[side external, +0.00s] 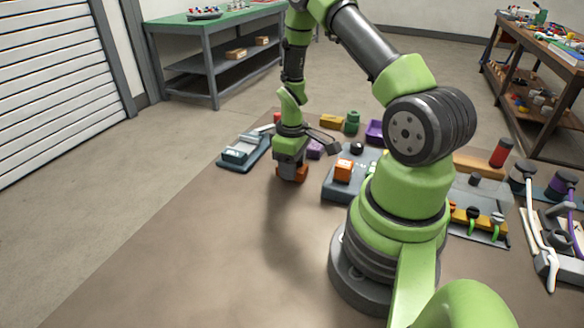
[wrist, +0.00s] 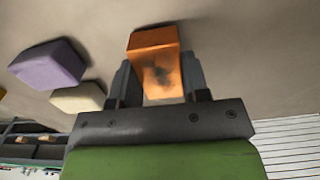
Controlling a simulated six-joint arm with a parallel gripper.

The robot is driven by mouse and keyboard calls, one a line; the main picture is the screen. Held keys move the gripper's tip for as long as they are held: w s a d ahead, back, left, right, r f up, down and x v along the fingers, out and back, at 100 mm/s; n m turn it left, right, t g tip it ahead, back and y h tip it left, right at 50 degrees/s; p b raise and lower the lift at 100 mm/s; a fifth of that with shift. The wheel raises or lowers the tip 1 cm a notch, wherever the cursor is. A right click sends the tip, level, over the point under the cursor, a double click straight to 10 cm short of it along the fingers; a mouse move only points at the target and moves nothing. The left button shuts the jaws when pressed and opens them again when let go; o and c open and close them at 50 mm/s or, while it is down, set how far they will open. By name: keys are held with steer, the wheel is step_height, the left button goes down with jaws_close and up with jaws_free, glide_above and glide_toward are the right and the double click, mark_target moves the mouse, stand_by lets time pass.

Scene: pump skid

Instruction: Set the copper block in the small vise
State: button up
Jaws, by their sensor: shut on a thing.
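The copper block (wrist: 153,42) is orange-brown and shows between the two fingers of my gripper (wrist: 158,78) in the wrist view. My gripper (side external: 291,164) is shut on it. In the side view the block (side external: 299,175) shows low under the fingers, partly hidden by them; I cannot tell whether it touches the table. The small vise (side external: 240,152), with pale grey jaws on a blue-grey base, stands on the table to the left of my gripper. The vise does not clearly show in the wrist view.
A purple block (wrist: 47,66) and a cream block (wrist: 78,97) lie close by. A blue-grey fixture with an orange block (side external: 344,169) stands right of my gripper. Yellow (side external: 331,121) and green (side external: 352,121) pieces lie behind. The table's front left is clear.

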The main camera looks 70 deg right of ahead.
step_height(320, 180, up, 8)
steer(key=shift+r, duration=0.2)
steer(key=shift+w+d+r, duration=0.1)
steer(key=shift+w+r, duration=0.1)
steer(key=shift+r, duration=0.1)
steer(key=w+d, duration=0.3)
steer(key=w, duration=1)
glide_above(243, 149)
steer(key=shift+d+f, duration=0.1)
steer(key=shift+f, duration=2.1)
steer(key=shift+f, duration=0.85)
steer(key=o, duration=0.9)
